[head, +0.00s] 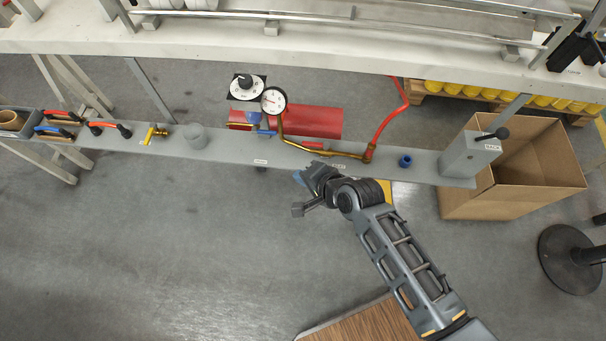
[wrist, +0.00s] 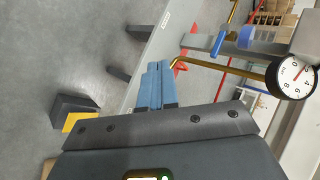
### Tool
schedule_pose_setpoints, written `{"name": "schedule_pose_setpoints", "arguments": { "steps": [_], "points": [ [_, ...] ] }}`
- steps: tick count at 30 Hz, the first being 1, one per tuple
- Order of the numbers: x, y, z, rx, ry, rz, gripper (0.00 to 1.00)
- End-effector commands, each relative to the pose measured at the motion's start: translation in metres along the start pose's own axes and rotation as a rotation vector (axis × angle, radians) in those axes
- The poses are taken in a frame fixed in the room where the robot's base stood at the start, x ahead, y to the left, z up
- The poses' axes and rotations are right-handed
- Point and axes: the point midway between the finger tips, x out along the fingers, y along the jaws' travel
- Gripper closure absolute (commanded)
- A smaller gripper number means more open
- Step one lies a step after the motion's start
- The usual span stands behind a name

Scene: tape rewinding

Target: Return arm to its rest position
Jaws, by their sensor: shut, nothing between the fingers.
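My arm reaches from the lower right of the head view up to the long grey shelf (head: 225,145). My gripper (head: 298,177) is at the shelf's front edge, below the brass pipe (head: 310,149). In the wrist view my gripper's blue fingertips (wrist: 157,82) are together with nothing between them. The shelf's edge also shows beyond the fingers in the wrist view (wrist: 150,58).
A pressure gauge (head: 273,100) and a dial (head: 246,87) stand behind the shelf. A grey box with a lever (head: 470,154) is at its right end, beside a cardboard box (head: 530,170). Tools (head: 110,127) lie at left. The floor (head: 170,240) in front is clear.

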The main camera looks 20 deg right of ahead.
Motion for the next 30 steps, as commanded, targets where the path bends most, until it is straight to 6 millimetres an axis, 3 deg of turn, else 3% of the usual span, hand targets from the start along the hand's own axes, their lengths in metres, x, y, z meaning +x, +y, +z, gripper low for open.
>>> {"name": "schedule_pose_setpoints", "arguments": {
  "steps": [13, 17, 20, 23, 30],
  "points": [
    [0.0, 0.001, 0.0, -0.001, 0.0, 0.0, 1.0],
    [-0.01, 0.01, 0.003, -0.03, 0.015, -0.006, 1.0],
    [-0.032, 0.026, 0.008, -0.098, 0.049, -0.023, 1.0],
    [-0.067, 0.045, 0.014, -0.202, 0.102, -0.046, 1.0],
    [-0.167, 0.072, 0.025, -0.493, 0.25, -0.086, 1.0]
  ]
}}
